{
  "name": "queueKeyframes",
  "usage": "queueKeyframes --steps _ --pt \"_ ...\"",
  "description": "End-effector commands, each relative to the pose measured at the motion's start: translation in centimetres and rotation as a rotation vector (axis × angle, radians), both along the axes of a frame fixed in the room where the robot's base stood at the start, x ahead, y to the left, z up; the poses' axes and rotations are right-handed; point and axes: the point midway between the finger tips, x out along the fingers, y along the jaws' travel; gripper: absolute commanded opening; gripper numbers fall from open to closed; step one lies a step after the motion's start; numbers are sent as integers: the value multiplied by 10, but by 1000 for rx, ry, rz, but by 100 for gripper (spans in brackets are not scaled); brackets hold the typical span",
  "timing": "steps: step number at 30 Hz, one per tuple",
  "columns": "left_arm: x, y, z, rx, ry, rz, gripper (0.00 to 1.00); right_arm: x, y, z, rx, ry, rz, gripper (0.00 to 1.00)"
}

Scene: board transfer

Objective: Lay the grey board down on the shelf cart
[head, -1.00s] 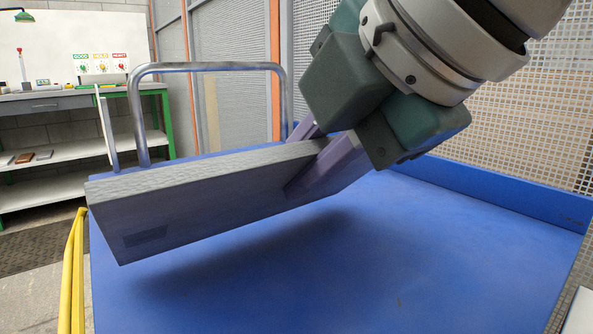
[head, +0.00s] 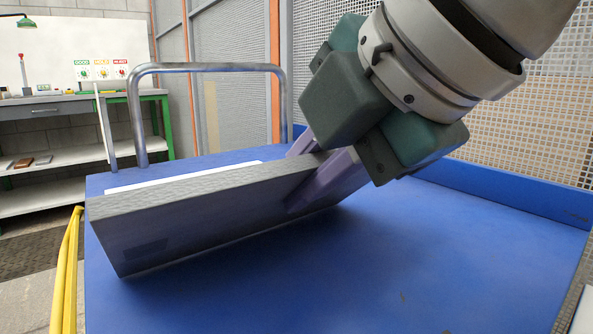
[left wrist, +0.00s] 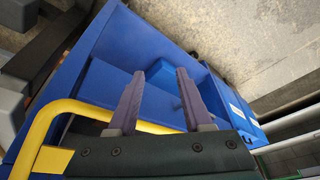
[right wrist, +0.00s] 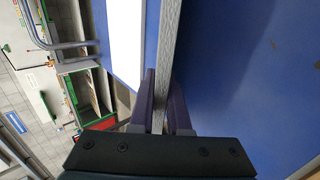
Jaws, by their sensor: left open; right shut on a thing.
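The grey board (head: 200,222) stands on its long edge, a little tilted, at the blue top of the shelf cart (head: 400,250). Its lower edge looks to be touching the surface or very close to it. My right gripper (head: 305,175) is shut on the board's upper edge near its right end. In the right wrist view the board (right wrist: 170,45) runs edge-on between the fingers (right wrist: 162,95). My left gripper (left wrist: 162,90) is open and empty, over a blue structure with a yellow rail; it is not seen in the head view.
A white flat sheet or label (head: 190,176) lies on the cart top behind the board. A metal handle (head: 205,68) rises at the cart's far left edge, and a raised blue lip (head: 510,190) borders the far right. The cart top in front is clear. A workbench (head: 70,105) stands behind.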

Motion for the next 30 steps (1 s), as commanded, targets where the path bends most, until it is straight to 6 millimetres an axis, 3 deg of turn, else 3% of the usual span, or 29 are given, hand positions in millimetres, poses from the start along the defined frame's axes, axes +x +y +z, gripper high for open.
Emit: queueKeyframes --steps 2,3,12,30 --pt "0 1 1 2 0 -1 50 0 0 0 1 -3 -1 0" --pt "0 1 1 4 -1 -2 50 1 0 0 2 -4 -1 18" --pt "0 2 0 7 0 -4 50 0 0 0 1 -2 0 50" --pt "0 0 1 0 -1 1 50 0 0 -1 0 0 0 52"
